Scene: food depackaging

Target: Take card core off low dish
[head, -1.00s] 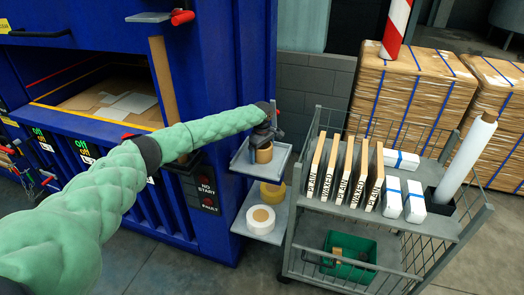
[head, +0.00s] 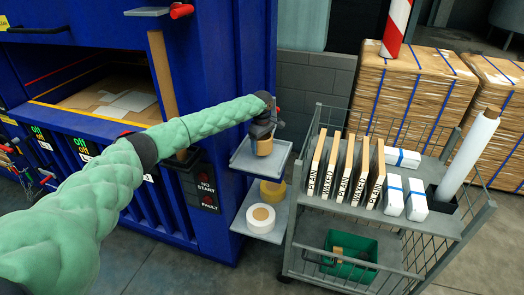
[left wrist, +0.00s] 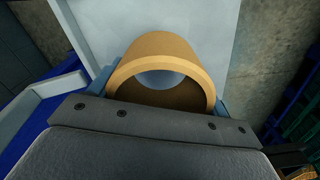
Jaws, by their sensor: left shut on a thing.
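The card core (head: 264,148) is a short tan tube. My left gripper (head: 264,134) is shut on it from above, over the shallow grey upper dish (head: 245,158) on the side of the blue machine. In the left wrist view the core (left wrist: 160,54) sits between the two fingers, its open end toward the camera and a pale surface showing through it. The core appears just above the dish; any gap is hard to judge. My right gripper is not in view.
A lower grey tray (head: 240,227) holds a white roll (head: 261,218) and a yellow roll (head: 272,193). A wire-sided cart (head: 300,207) stands close at right, with several labelled boards, white packs and a green bin (head: 350,257). The blue machine (head: 225,100) is close behind.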

